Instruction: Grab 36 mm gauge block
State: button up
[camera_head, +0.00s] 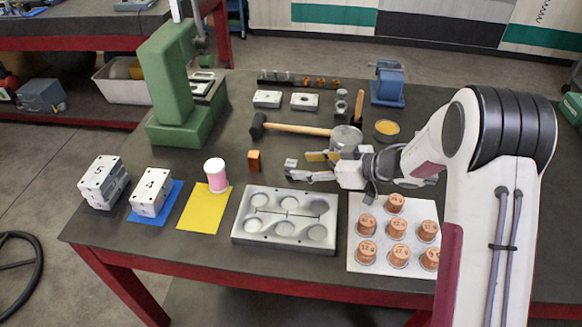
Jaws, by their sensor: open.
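Several copper-coloured cylinders (397,228) with dark markings on top stand upright on a white sheet (357,203) at the front right. The markings are too small to read surely, so I cannot tell which, if any, is the 36 mm gauge block. A small orange block (254,160) stands alone left of my gripper. My gripper (299,165) is open and points left, above the table behind the grey mould plate (285,218). It is apart from the orange block and the cylinders. A yellowish piece shows by its fingers; I cannot tell whether it lies behind them.
A green press (167,85) stands at the back left. A hammer (290,129), a metal pot (346,138) and a blue vise (388,83) lie behind my gripper. Blocks marked 4 (151,190) and 5 (103,180) stand left.

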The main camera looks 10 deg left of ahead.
aim_at(296, 165)
jog(key=shift+x, duration=2.05)
jog(key=shift+r, duration=0.1)
jog(key=shift+s, duration=0.1)
grip_shut()
